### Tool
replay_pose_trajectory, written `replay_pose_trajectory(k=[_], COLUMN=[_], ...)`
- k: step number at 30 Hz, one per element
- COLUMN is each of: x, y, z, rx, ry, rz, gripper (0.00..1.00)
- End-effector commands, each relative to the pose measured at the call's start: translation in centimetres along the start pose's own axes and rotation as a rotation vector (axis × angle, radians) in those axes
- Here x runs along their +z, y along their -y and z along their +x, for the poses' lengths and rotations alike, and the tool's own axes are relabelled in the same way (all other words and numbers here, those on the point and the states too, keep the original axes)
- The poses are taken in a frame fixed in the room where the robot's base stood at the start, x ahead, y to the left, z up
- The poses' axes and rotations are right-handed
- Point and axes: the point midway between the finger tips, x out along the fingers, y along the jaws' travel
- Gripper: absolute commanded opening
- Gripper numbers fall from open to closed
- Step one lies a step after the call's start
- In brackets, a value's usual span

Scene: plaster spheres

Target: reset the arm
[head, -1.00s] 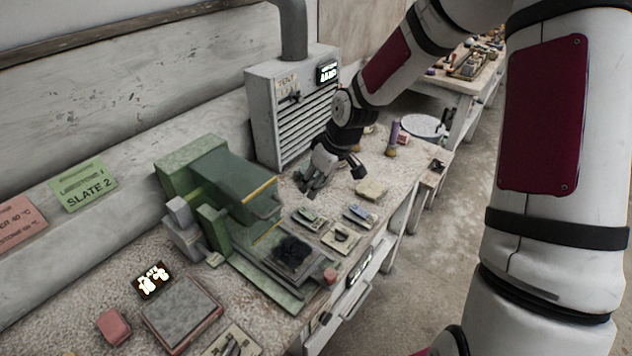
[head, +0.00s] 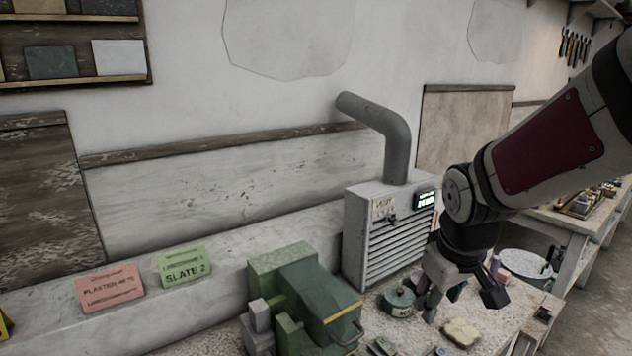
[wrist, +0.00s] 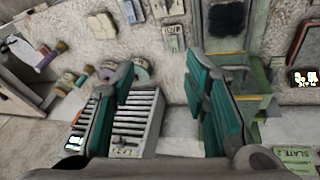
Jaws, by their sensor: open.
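My gripper (head: 462,302) is open, with its fingers pointing down and spread apart, over the bench just right of the vent box. In the wrist view the two teal-padded fingers (wrist: 163,85) are wide apart with nothing held between them. A round green tin (head: 400,300) with a label sits on the bench, left of the fingers and apart from the left one. A beige block (head: 461,333) lies on the bench below and in front of the gripper. My arm reaches in from the right edge of the head view.
The grey slatted vent box (head: 388,232) with its duct (head: 385,125) stands close left of my gripper. A green machine (head: 305,300) stands further left. A white basin (head: 524,263) lies behind at right. Slate and plaster cards (head: 184,265) lean at left. Air above the bench is free.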

Motion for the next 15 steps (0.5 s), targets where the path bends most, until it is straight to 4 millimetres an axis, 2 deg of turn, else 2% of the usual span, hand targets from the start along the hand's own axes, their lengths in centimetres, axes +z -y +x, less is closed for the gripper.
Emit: replay_pose_trajectory(k=[1,6,15], x=[0.6,3.0,8.0], y=[0.2,1.1,3.2], z=[-1.5,-5.5,-11.2], rx=[0.016,0.041,0.025], ry=[-0.011,-0.032,-0.099], rz=[0.018,0.1,0.254], gripper=[0.42,0.42,0.42])
